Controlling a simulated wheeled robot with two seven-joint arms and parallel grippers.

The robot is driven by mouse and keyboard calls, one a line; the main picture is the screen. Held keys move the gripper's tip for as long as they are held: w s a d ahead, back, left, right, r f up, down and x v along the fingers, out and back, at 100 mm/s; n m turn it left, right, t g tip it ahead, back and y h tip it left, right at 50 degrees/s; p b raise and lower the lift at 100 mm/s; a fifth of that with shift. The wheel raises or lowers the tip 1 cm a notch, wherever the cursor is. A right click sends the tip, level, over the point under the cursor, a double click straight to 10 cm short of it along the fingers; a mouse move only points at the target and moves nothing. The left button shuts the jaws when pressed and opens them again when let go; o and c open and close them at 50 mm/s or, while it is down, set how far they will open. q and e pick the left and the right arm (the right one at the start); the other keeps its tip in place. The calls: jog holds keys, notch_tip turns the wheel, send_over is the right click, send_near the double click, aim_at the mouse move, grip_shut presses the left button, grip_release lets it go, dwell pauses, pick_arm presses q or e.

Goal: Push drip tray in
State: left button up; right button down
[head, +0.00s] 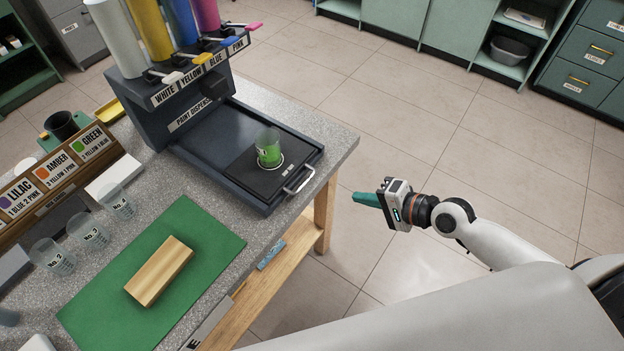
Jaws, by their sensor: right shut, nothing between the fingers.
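The drip tray (215,147) is a dark sliding tray under the paint dispenser (160,103). It extends out from the dispenser's base toward the table's right edge, with a silver handle (300,182) on its front. A clear cup with green contents (268,152) stands on a dark square plate (262,180) near the tray's front end. My right gripper (367,200) is shut and empty, with teal fingers pointing left toward the handle. It hangs off the table's right side, apart from the handle. My left gripper is not in view.
A green mat (205,242) with a wooden block (159,271) lies on the speckled table. Several clear cups (95,234) and a recipe stand (62,176) are at left. Open tiled floor (420,110) lies right of the table; green cabinets (455,25) line the back.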

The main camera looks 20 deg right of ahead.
jog(key=p, duration=0.2)
send_near(279, 163)
jog(key=f, duration=0.1)
jog(key=s+d+f, duration=0.1)
jog(key=f, duration=0.1)
jog(key=s+d+f, duration=0.1)
jog(key=f, duration=0.1)
jog(key=shift+s, duration=0.15)
jog(key=shift+a, duration=0.15)
jog(key=w+a, duration=0.2)
jog(key=w, duration=0.1)
jog(key=w+a+b, duration=0.1)
jog(key=w+a, duration=0.4)
jog(key=w, duration=0.1)
jog(key=shift+w+a+f+b, duration=0.1)
jog(key=shift+w+a+b, duration=0.1)
jog(key=shift+w+b, duration=0.15)
jog(key=shift+s, duration=0.1)
